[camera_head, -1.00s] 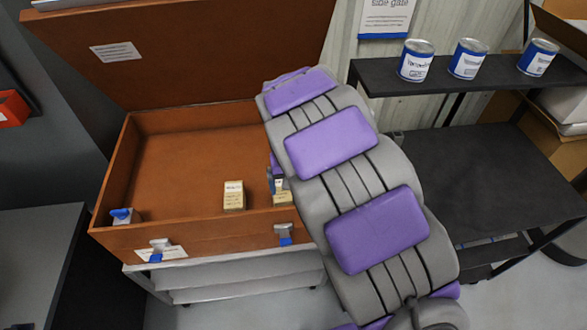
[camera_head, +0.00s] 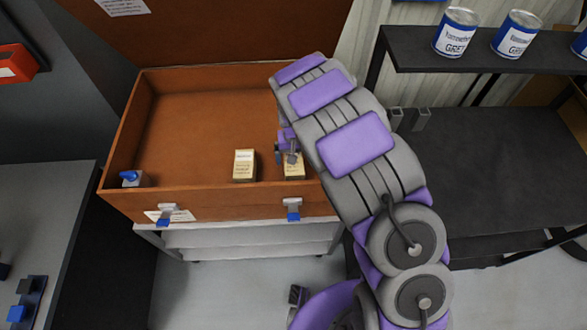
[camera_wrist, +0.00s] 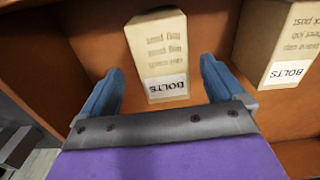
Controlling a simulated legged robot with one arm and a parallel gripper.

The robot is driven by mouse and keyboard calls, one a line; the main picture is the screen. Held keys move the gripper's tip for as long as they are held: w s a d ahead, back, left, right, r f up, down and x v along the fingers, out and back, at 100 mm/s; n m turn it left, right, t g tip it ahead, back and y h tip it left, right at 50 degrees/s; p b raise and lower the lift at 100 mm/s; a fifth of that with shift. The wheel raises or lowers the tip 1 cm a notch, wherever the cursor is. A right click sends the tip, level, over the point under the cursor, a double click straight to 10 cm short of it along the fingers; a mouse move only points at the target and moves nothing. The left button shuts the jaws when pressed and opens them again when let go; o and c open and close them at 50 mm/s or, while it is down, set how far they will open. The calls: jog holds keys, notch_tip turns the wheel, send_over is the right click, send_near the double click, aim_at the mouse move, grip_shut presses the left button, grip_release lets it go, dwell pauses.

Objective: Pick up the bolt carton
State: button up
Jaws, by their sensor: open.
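Two small tan cartons with white labels stand in the brown box. The left one (camera_head: 244,166) stands clear of my gripper. The right one (camera_head: 294,171) is under my gripper (camera_head: 287,152), which partly hides its top. In the wrist view, that carton (camera_wrist: 158,50) lies between my two blue fingers (camera_wrist: 160,75), with a visible gap on each side. Its label reads BOLTS, upside down. The other carton (camera_wrist: 280,45) shows at the right, also labelled BOLTS. My gripper is open and holds nothing.
The brown box (camera_head: 120,150) has raised walls, an upright lid (camera_head: 220,35) and front latches. A small blue-topped item (camera_head: 131,179) sits in its left corner. A dark shelf (camera_head: 480,55) with blue-and-white cans stands at the right. The box's left floor is free.

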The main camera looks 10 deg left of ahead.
notch_tip(320, 180, down, 2)
jog(key=shift+f, duration=0.25)
jog(key=shift+w+a+f+b, duration=0.1)
jog(key=shift+a+f+b, duration=0.15)
jog(key=shift+f, duration=0.2)
notch_tip(320, 180, down, 5)
jog(key=shift+r+b, duration=0.2)
jog(key=shift+b, duration=0.4)
jog(key=shift+r, duration=0.1)
jog(key=c, duration=1.4)
